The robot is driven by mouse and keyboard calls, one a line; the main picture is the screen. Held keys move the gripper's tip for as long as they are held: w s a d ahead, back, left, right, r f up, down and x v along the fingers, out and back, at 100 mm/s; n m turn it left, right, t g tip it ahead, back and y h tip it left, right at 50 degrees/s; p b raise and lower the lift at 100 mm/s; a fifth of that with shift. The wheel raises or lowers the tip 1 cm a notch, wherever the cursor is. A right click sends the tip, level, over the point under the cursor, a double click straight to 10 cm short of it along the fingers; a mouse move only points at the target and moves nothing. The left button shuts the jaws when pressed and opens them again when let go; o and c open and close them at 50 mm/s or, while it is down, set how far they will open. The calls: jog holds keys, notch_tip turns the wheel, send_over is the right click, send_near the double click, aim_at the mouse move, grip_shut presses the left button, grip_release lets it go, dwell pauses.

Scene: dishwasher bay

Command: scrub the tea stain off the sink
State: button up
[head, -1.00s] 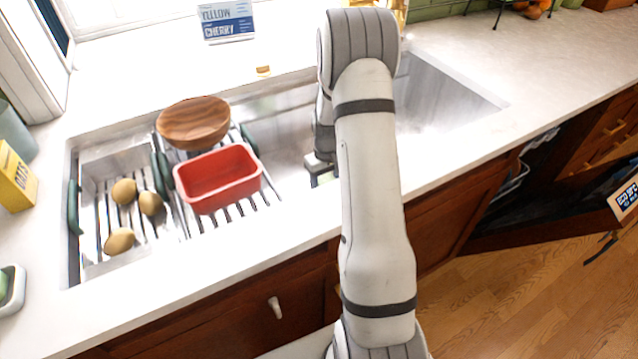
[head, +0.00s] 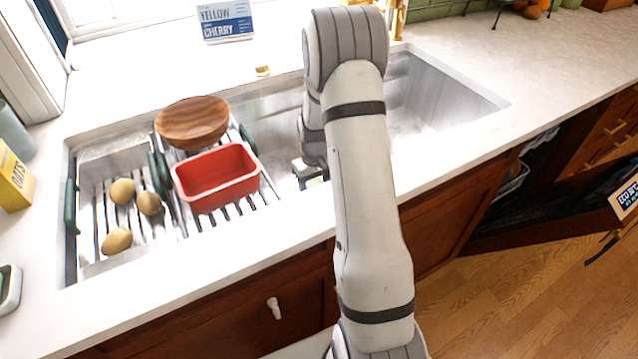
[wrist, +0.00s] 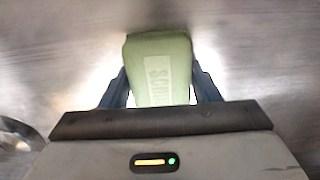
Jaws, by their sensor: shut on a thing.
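The sink (head: 440,90) is a stainless steel basin set in a white counter. My gripper (wrist: 160,92) is shut on a pale green sponge (wrist: 160,65) with raised lettering, one finger on each side. In the head view my gripper (head: 309,172) is low in the middle of the sink, just right of the red tub, partly hidden by my arm. Bare metal lies beyond the sponge in the wrist view. I cannot tell whether the sponge touches it. I cannot make out a tea stain; my arm covers part of the basin.
A red tub (head: 215,178) and a wooden bowl (head: 192,123) sit on a rack over the sink's left half. Several potatoes (head: 149,203) lie farther left. A round metal drain (wrist: 14,138) shows at the wrist view's left. The basin's right end is clear.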

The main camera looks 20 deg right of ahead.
jog(key=shift+s+a, duration=0.15)
jog(key=shift+a, duration=1.45)
jog(key=shift+s+a, duration=0.15)
jog(key=shift+a, duration=1.45)
jog(key=shift+r, duration=0.1)
jog(key=shift+r, duration=0.1)
jog(key=shift+r+p, duration=1.85)
jog(key=shift+r, duration=1.05)
jog(key=shift+r+p, duration=0.9)
jog(key=shift+r, duration=0.6)
